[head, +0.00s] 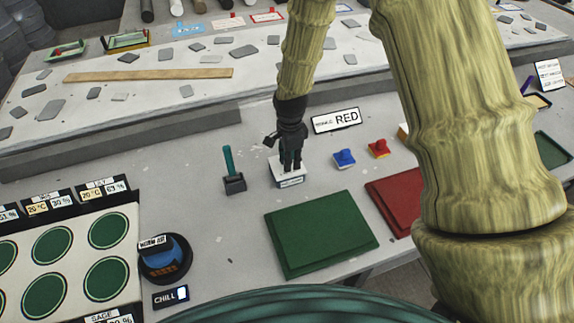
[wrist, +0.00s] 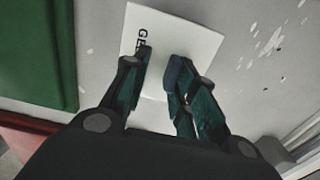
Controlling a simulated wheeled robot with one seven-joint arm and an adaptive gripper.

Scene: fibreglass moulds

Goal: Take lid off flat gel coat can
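A flat white can (head: 287,181) with a printed label on its front stands on the grey bench. In the wrist view its white square top (wrist: 190,38) shows, with letters starting "GE" partly hidden by a finger. My gripper (head: 291,168) points down over the can, its fingertips at the top. In the wrist view the two dark green fingers (wrist: 158,62) stand a small gap apart, with white between them. I cannot tell whether that white is a handle held between them or just the top behind.
A dark holder with a teal-handled tool (head: 234,184) stands just left of the can. A "RED" sign (head: 336,120) is behind right, with small blue (head: 344,158) and red (head: 379,148) pieces to the right.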

